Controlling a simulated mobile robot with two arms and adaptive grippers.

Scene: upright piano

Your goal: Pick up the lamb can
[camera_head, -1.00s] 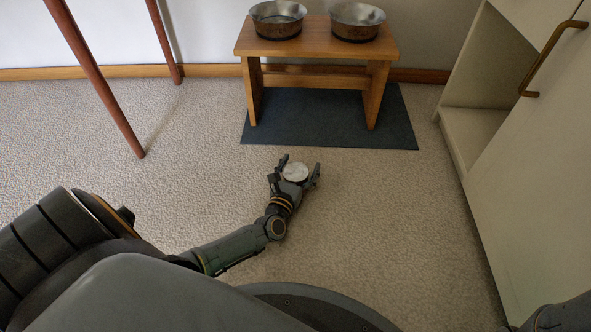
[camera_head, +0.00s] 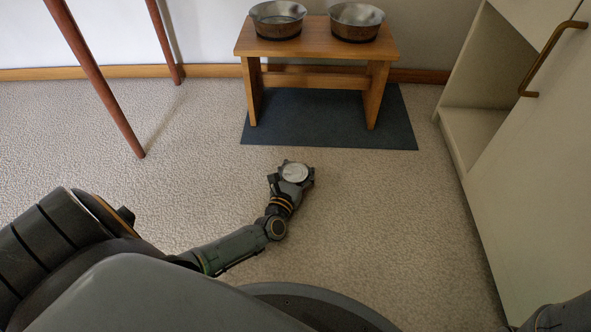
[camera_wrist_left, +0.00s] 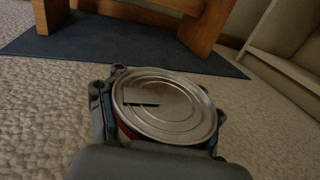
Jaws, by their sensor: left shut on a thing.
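The can (camera_head: 295,172) shows as a round silver lid in the head view, low over the carpet in front of the blue mat. In the left wrist view the can (camera_wrist_left: 165,104) stands with its ringed metal lid up, and a strip of reddish side shows below the rim. Its label is mostly hidden. My left gripper (camera_head: 293,173) is shut on the can, with its fingers on both sides of it. I cannot tell whether the can touches the floor. My right gripper is not in view.
A wooden stand (camera_head: 316,36) with two metal bowls (camera_head: 278,20) stands on a dark blue mat (camera_head: 330,135) beyond the can. A pale cabinet (camera_head: 535,150) rises at the right. Thin reddish legs (camera_head: 100,85) stand at the left. Carpet around the can is clear.

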